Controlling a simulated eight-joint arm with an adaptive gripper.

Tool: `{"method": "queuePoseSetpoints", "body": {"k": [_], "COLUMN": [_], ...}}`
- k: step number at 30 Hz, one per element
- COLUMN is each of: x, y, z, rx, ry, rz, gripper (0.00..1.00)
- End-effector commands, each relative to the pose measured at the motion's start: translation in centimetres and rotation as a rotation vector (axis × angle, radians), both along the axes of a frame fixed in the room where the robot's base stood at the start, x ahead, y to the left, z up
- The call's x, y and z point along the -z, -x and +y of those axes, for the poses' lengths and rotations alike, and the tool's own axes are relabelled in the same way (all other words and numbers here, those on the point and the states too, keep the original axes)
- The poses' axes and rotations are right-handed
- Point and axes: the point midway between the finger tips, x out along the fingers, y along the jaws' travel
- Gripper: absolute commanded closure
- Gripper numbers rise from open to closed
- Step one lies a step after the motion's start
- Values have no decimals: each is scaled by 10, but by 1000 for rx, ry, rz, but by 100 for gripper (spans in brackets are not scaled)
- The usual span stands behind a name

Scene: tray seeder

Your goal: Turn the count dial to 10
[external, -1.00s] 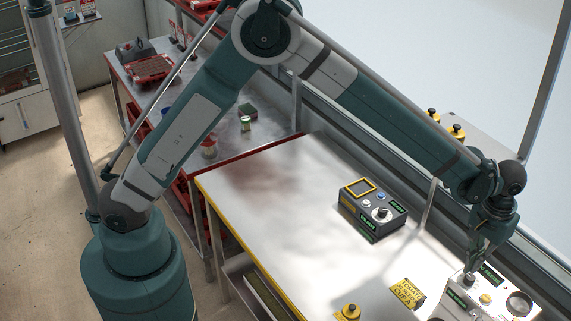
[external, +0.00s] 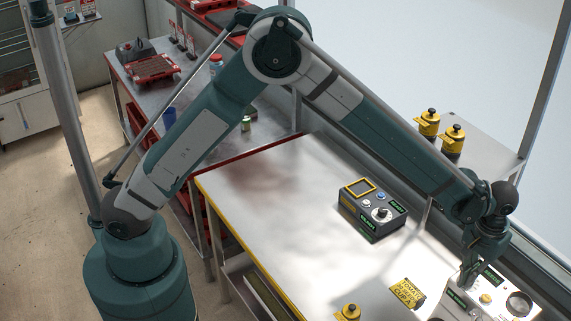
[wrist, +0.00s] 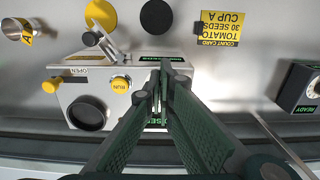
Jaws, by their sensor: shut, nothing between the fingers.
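The white seeder box (external: 502,301) stands at the lower right of the external view; it also shows in the wrist view (wrist: 118,105). It bears a yellow RUN button (wrist: 120,85), a round black part (wrist: 88,113) and green-lettered labels, one ending in "SEEDS" (wrist: 161,58). My gripper (external: 465,284) is down at the left part of this box. In the wrist view its fingers (wrist: 164,68) are together over the box face between the green labels, with nothing seen held. They hide that patch, so I cannot make out the count dial, its setting or any contact.
A yellow count card (wrist: 219,28) reading tomato, 30 seeds, cup A lies on the table near the box. A dark control box (external: 372,209) with a knob and screen stands farther back. Two yellow-black canisters (external: 440,130) stand behind. The table's left part is clear.

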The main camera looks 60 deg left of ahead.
Motion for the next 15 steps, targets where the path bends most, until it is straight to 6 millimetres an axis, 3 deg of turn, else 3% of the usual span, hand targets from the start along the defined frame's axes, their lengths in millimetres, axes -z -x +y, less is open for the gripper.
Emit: {"method": "queuePoseSetpoints", "body": {"k": [15], "x": [11], "y": [2], "z": [0], "rx": [1], "ry": [0], "rz": [2], "gripper": [100]}}
